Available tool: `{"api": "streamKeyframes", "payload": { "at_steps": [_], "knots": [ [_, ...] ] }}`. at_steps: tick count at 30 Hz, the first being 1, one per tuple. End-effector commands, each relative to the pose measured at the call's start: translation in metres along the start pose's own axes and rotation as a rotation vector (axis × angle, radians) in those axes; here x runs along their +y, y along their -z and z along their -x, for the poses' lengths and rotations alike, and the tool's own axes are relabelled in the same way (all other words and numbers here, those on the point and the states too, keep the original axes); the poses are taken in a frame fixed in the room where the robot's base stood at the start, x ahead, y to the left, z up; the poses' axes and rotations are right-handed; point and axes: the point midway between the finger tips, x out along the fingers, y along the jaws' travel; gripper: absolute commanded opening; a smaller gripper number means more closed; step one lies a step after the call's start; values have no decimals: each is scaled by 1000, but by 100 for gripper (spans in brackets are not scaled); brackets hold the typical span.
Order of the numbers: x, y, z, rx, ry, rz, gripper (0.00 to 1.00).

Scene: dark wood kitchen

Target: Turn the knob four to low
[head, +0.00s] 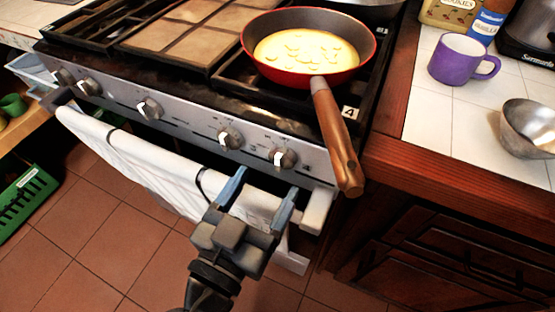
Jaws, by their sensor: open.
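The stove's front panel (190,122) carries a row of several metal knobs. The rightmost knob (283,158) is the closest to a "4" label (350,113) at the front right burner; no number is readable on the knobs themselves. Another knob (230,137) is just left of it. My gripper (266,182) is open and empty, its two blue fingers pointing at the panel. In the picture the fingertips are just below the rightmost knob, one to each side; whether they touch anything cannot be told.
A red pan (268,75) with yellow food sits on the front right burner, its wooden handle (338,140) jutting over the panel right of the knobs. A white towel (150,163) hangs on the oven handle. A purple mug (458,60) and metal bowl (528,128) stand on the right counter.

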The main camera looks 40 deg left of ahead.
Motion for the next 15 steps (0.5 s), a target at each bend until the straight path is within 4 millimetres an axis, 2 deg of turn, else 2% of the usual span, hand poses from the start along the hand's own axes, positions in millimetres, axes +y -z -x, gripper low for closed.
{"api": "streamKeyframes", "payload": {
  "at_steps": [6, 15],
  "knots": [
    [0, 1, -32, 0, -1, 0, 75],
    [0, 0, -47, -1, 1, -1, 75]
  ]
}}
